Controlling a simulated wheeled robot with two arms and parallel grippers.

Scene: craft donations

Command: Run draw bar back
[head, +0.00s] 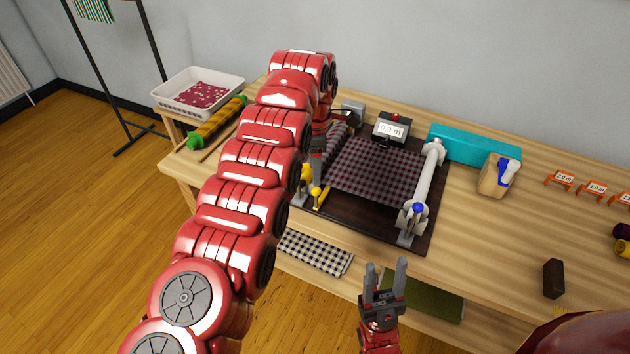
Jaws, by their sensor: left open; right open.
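A white bar with a blue knob, which looks like the draw bar (424,184), lies across the right end of the dark measuring board (350,222). Purple-and-black checked cloth (375,167) spreads over the board and reaches close to the bar. My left gripper (317,160) points down over the board's left side, near the yellow parts and well left of the bar. Its fingers are partly hidden by my arm; it is open. My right gripper (385,270) is open and empty, in front of the table, below and nearer than the knob end of the bar.
A display box (391,127) stands behind the board. A teal block (474,146) and a wooden block with a blue-and-white item (494,178) stand right of the bar. A white basket (198,91) is at the back left. Folded cloths lie on the lower shelf.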

